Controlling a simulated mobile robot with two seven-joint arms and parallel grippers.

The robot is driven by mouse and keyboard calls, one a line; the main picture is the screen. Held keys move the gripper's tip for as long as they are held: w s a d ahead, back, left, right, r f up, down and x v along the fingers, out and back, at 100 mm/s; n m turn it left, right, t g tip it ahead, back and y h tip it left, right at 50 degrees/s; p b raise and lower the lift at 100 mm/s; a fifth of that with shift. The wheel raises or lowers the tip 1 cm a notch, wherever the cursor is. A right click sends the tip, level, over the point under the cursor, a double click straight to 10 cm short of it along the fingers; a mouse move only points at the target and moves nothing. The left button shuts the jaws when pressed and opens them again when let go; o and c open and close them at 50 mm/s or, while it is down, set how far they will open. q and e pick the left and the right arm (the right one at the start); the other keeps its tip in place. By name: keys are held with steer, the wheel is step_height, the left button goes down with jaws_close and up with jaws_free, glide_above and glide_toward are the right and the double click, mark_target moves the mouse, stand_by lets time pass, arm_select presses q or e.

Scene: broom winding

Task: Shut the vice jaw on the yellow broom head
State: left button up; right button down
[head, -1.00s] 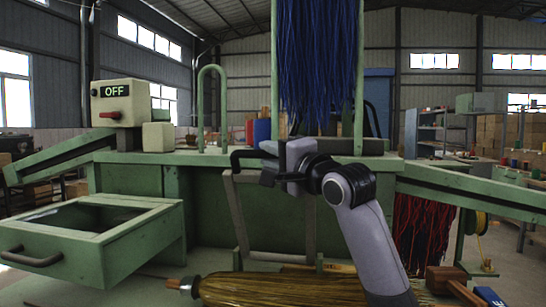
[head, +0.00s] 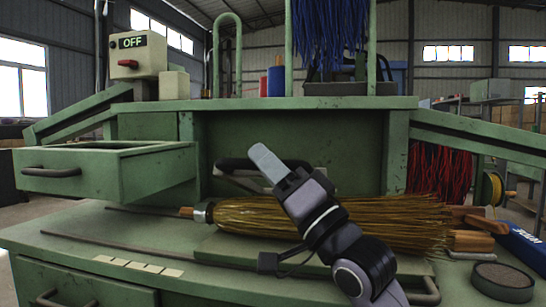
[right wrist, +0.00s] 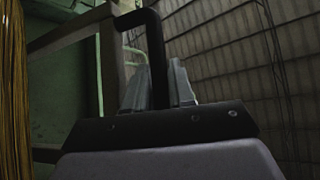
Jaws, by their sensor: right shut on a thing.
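The yellow broom head (head: 350,222) lies sideways on the green bench, its metal collar (head: 203,212) to the left. My right gripper (head: 266,163) is above and behind the bristles, its grey fingers shut on the black handle (head: 234,164) of the vice jaw. In the right wrist view the black handle (right wrist: 155,50) passes between the fingers (right wrist: 158,88), and the jaw's grey frame (right wrist: 108,65) runs off it. The bristles show there at the left edge (right wrist: 14,90). My arm hides part of the broom and jaw; I cannot tell whether they touch. My left gripper is out of view.
An open drawer (head: 60,170) juts out at left, below the control box reading OFF (head: 137,55). Blue bristles (head: 330,35) hang above the shelf; red ones (head: 440,172) hang at right. Wooden blocks (head: 472,240), a blue box (head: 525,245) and a round tin (head: 502,280) sit at bench right.

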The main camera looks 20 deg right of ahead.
step_height(320, 180, down, 8)
steer(key=s+a+n+y+b, duration=0.1)
steer(key=n+y+b, duration=0.1)
steer(key=b, duration=0.1)
steer(key=shift+s+a+n+g, duration=0.25)
steer(key=shift+n+g, duration=0.05)
steer(key=c, duration=1.1)
jaws_free()
steer(key=shift+w+d+r, duration=0.1)
steer(key=shift+w+d, duration=0.05)
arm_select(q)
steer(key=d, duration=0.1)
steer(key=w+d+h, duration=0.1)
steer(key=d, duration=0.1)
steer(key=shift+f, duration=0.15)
arm_select(e)
steer(key=shift+r, duration=0.2)
steer(key=shift+s, duration=0.2)
